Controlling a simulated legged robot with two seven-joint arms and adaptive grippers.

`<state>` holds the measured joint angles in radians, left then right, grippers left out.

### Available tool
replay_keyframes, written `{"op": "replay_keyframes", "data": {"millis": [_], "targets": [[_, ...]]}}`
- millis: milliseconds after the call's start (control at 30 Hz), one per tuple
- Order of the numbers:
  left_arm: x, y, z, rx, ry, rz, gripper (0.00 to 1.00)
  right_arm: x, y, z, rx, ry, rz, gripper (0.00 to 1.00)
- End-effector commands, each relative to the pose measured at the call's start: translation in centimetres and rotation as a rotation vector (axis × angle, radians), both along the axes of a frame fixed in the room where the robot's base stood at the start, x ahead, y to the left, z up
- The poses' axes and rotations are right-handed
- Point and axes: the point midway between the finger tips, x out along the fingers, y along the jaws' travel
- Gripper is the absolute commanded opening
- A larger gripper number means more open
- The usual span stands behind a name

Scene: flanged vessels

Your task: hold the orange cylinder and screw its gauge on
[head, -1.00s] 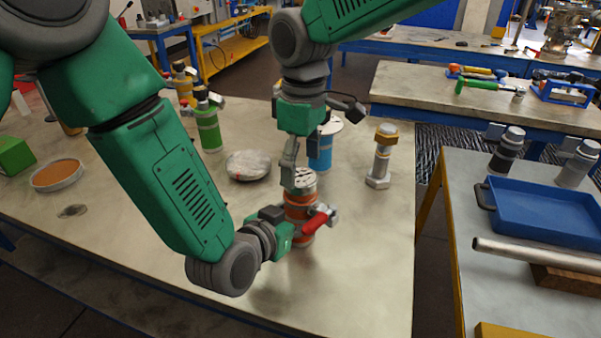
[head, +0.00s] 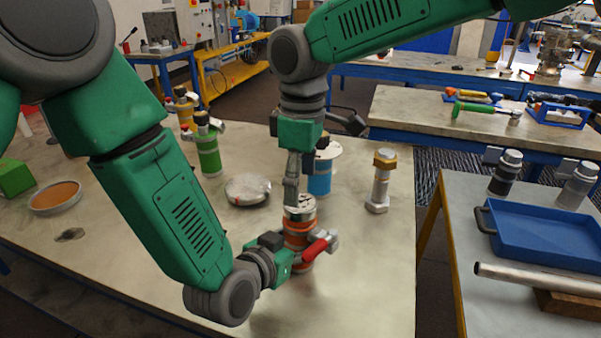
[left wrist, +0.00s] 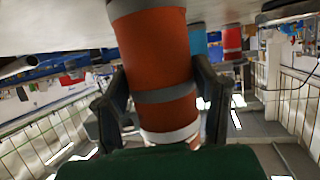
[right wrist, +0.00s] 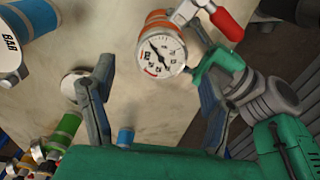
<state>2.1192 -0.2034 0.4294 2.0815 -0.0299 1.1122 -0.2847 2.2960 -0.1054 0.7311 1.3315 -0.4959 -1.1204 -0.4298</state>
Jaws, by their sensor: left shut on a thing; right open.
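The orange cylinder (head: 298,238) stands upright near the table's front, with a grey band and a red-handled valve (head: 315,250) at its side. My left gripper (head: 287,260) is shut around its body; the left wrist view shows both fingers against its sides (left wrist: 157,50). The round white gauge (right wrist: 160,57) sits face up at the cylinder's top; whether it is threaded in I cannot tell. My right gripper (right wrist: 150,70) points down from above, open, with its fingers on either side of the gauge and gaps between. In the head view its fingers (head: 292,185) partly hide the gauge.
A blue cylinder (head: 319,180) with its own gauge stands just behind. A green cylinder (head: 208,152), a metal dish (head: 247,189) and a large bolt (head: 381,182) are around it. A blue tray (head: 550,222) is on the right-hand table. The table's right front is clear.

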Motion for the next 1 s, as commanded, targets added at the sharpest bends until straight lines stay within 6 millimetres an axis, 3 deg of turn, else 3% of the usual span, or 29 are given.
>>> {"op": "replay_keyframes", "data": {"millis": [333,767,800,933,967,1000], "targets": [[0.0,0.0,0.1,-0.001,-0.002,0.0,0.0,-0.2,0.1,-5.3,-0.001,0.003,0.002,0.72],[0.0,0.0,0.1,0.0,-0.001,0.001,0.0,-0.2,0.1,-6.3,-0.001,0.0,0.0,0.72],[0.0,0.0,0.1,0.0,-0.001,0.001,0.0,-0.2,0.1,-6.3,0.0,0.0,0.0,0.68],[0.0,0.0,0.1,0.0,-0.001,0.001,0.0,-0.1,0.1,-6.3,0.0,0.0,0.0,0.22],[0.0,0.0,0.1,0.0,-0.001,0.001,0.0,-0.1,0.1,-6.3,0.0,0.0,0.0,0.15],[0.0,0.0,0.0,0.0,-0.001,0.001,0.0,-0.1,0.1,-6.3,0.0,0.0,0.0,0.15]]}}
